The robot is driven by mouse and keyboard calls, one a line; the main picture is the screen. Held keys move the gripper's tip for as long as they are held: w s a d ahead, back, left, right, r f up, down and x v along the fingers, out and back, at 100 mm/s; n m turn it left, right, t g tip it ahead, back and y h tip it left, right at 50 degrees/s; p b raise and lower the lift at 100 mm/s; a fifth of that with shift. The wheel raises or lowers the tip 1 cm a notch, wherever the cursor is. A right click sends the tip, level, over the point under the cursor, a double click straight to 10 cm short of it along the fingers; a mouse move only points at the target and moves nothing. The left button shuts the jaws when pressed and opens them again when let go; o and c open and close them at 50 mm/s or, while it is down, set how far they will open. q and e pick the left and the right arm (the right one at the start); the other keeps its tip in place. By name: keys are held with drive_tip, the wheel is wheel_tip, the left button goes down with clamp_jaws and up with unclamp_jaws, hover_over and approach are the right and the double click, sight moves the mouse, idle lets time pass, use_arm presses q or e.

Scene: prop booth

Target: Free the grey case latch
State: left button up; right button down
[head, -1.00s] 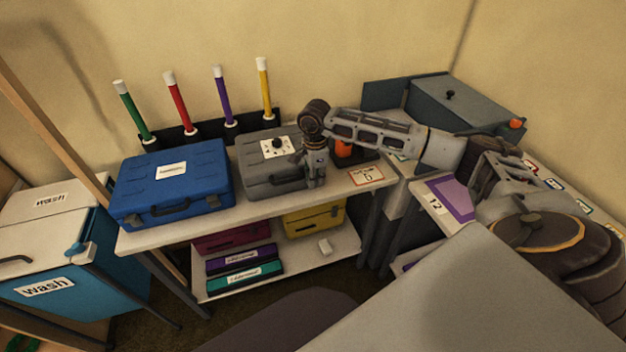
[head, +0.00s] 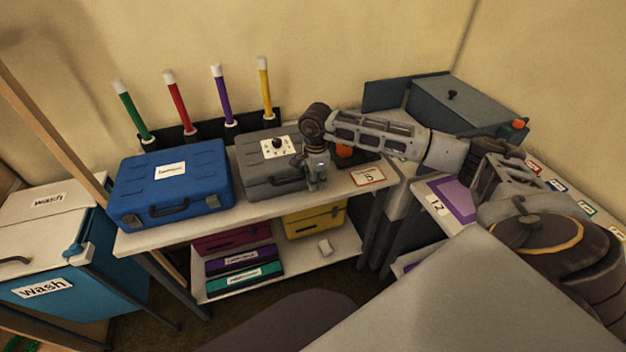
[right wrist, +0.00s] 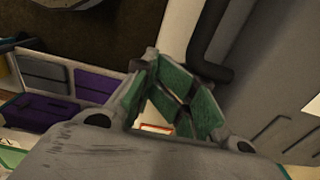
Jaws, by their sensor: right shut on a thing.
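The grey case (head: 258,181) sits closed on the upper shelf, right of the blue case. A label and a dark round knob show on its lid. My right gripper (head: 316,187) is at the case's front right corner. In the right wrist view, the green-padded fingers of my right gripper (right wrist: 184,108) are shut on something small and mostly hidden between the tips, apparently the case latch. The grey case (right wrist: 272,105) and its dark handle (right wrist: 212,50) fill the right of that view. The latch's position is hidden. My left gripper is not in view.
A blue case (head: 195,190) stands to the left. Several capped coloured tubes stand in a black rack (head: 205,133) behind. A yellow case (head: 312,220) and flat boxes lie on the lower shelf. A number card (head: 368,176) lies right of my gripper.

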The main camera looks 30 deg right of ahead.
drive_tip(key=shift+w+f, duration=0.2)
drive_tip(key=shift+f, duration=0.2)
drive_tip(key=shift+s+f, duration=0.15)
drive_tip(key=shift+f, duration=0.15)
drive_tip(key=shift+r, duration=0.3)
